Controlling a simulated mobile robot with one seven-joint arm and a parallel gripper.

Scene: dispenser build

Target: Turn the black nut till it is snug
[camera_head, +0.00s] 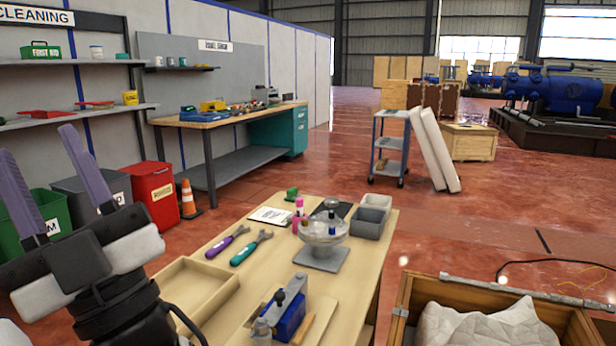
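A grey, round dispenser-like assembly (324,228) stands on a square grey base (321,258) on the wooden table (250,263). A small dark piece shows at its top, but it is too small to tell whether it is the black nut. No black nut can be made out for sure. My gripper (37,143) is at the far left, with two purple fingers spread apart and pointing up. Nothing is between them. It is well away from the assembly, left of the table.
A purple-handled wrench (227,242) and a green-handled one (250,247) lie left of the assembly. A shallow wooden tray (166,282), a blue vise-like tool (289,318) and grey bins (368,222) are also on the table. An open wooden crate (577,322) stands at right.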

